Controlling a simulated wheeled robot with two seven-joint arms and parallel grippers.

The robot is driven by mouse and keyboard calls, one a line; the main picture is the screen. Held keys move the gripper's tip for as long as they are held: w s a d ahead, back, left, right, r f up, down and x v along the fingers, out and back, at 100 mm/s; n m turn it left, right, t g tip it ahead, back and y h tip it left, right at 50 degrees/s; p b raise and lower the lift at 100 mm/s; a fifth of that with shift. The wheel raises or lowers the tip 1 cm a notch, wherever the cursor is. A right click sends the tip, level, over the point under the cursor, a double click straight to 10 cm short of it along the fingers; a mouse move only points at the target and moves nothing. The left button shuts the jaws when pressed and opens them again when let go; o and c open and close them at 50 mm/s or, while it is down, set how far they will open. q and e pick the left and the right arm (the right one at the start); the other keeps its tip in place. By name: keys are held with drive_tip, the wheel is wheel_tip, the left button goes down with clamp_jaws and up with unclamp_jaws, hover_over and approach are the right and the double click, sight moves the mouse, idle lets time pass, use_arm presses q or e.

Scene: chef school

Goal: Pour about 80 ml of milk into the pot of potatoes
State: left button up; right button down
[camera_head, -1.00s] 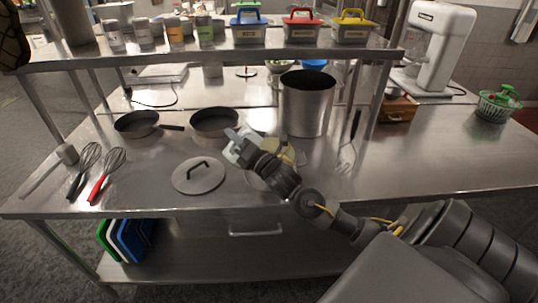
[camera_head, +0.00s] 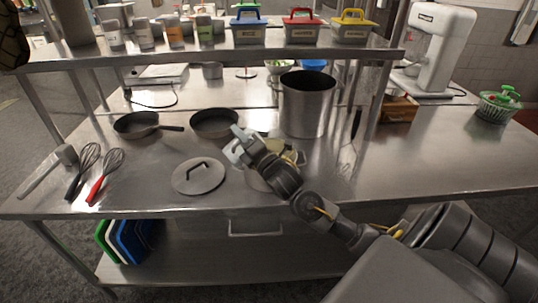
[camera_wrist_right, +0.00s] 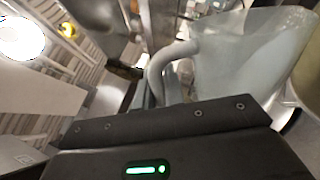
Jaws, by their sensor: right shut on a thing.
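My right gripper (camera_head: 254,147) is shut on a pale, translucent jug (camera_head: 236,151). In the right wrist view the jug (camera_wrist_right: 245,62) looks tilted, and its curved handle (camera_wrist_right: 163,72) lies in front of the gripper. I cannot make out the milk level in it. The pot of potatoes (camera_head: 257,183) stands on the counter below and behind my right wrist, mostly hidden by it. Its yellowish contents (camera_head: 275,146) show just past the wrist. The jug is above the pot's left side. I see no stream of milk. My left gripper is not in view.
A lid (camera_head: 198,178) lies left of the pot, with two pans (camera_head: 214,123) behind it. A tall stockpot (camera_head: 307,105) stands behind right. Whisks (camera_head: 106,176) lie far left.

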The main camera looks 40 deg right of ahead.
sight(251, 132)
drive_tip(key=shift+s+d+m+h, duration=0.1)
drive_tip(key=shift+d+m+h, duration=0.35)
drive_tip(key=shift+m, duration=0.45)
idle(0.4)
drive_tip(key=shift+s+d+f+m+t+h, duration=0.15)
drive_tip(key=shift+d+m+h, duration=0.15)
drive_tip(key=shift+d+m, duration=0.4)
drive_tip(key=shift+s+d+f+m+t+h, duration=0.15)
drive_tip(key=shift+d+m+h, duration=0.1)
drive_tip(key=shift+d+m, duration=0.4)
idle(0.7)
drive_tip(key=shift+r, duration=0.1)
drive_tip(key=a+n, duration=0.1)
drive_tip(key=a+n+y, duration=0.1)
drive_tip(key=n, duration=0.1)
drive_tip(key=a+r+n+y, duration=0.1)
drive_tip(key=shift+w+a+p, duration=0.25)
drive_tip(key=shift+a+p, duration=0.05)
drive_tip(key=shift+a, duration=0.1)
drive_tip(key=shift+a+f+n, duration=0.2)
drive_tip(key=shift+a+n, duration=0.1)
drive_tip(key=shift+n, duration=0.35)
drive_tip(key=shift+a+r+n+g+y, duration=0.1)
drive_tip(key=shift+a+n+g+y, duration=0.35)
drive_tip(key=shift+n, duration=0.35)
drive_tip(key=shift+w+a+n+y+p, duration=0.15)
drive_tip(key=shift+a+n+y+p, duration=0.15)
drive_tip(key=shift+n, duration=0.5)
